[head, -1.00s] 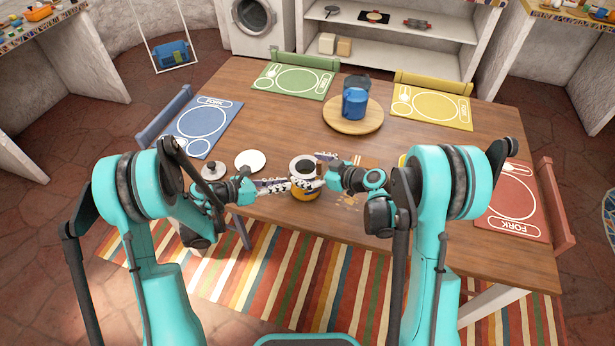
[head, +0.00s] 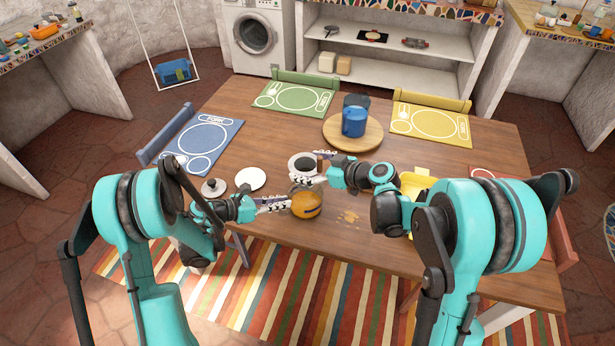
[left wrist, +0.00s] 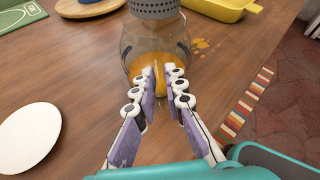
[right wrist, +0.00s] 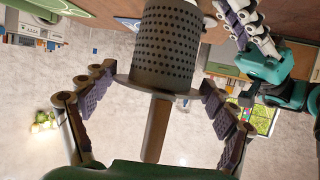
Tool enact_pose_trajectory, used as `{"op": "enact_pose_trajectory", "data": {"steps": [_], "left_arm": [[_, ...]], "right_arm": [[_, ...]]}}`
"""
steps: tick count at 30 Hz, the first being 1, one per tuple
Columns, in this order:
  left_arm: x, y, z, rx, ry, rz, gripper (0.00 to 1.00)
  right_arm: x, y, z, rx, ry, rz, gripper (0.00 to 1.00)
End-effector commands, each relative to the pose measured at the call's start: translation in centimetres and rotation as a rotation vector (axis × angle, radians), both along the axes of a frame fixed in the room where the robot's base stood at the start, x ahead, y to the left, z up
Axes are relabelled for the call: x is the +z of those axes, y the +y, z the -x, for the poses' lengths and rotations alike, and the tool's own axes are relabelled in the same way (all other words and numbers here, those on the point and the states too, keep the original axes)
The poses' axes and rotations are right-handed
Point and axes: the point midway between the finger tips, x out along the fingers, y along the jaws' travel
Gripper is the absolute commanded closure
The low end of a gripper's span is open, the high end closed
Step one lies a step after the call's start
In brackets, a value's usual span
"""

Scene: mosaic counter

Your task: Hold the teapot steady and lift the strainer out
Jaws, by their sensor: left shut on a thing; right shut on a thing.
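The glass teapot (head: 306,205) with orange tea stands upright near the table's front edge. My left gripper (head: 287,204) is shut on its side; the left wrist view shows the fingers against the glass (left wrist: 178,50). The grey perforated strainer (right wrist: 165,50) hangs from my right gripper (right wrist: 158,85), whose fingers are shut on its wide rim from both sides. In the head view the strainer (head: 302,165) is raised above the teapot. In the left wrist view its lower end (left wrist: 153,8) shows at the pot's mouth; I cannot tell whether it is fully clear.
A lid (head: 213,187) and a white plate (head: 250,179) lie left of the teapot. An orange spill (head: 349,217) and a yellow dish (head: 416,183) are to its right. A blue pitcher (head: 354,120) stands on a round board (head: 372,137) farther back.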

Motion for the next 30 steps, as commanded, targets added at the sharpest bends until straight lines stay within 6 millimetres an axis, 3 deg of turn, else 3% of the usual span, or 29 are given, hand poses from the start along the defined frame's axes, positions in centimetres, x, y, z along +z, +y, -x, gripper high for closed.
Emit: {"op": "enact_pose_trajectory", "data": {"steps": [11,12,14,24,30], "left_arm": [[-0.1,0.0,0.0,0.001,0.002,-0.002,1.00],[-0.1,0.0,0.0,0.001,0.002,-0.002,0.79],[-0.1,0.0,0.0,0.001,0.002,-0.002,0.65],[0.1,0.2,0.1,0.001,0.000,0.000,0.65],[1.2,2.7,1.2,0.006,0.001,0.000,0.65]], "right_arm": [[1.0,0.0,0.0,0.000,0.000,0.000,0.48],[1.0,0.0,0.0,0.000,0.000,0.000,0.48],[1.0,0.0,0.0,0.000,0.000,0.000,0.48],[1.0,0.0,0.0,0.000,0.000,0.000,0.48],[1.0,0.0,0.0,0.000,0.000,0.000,0.48]]}}
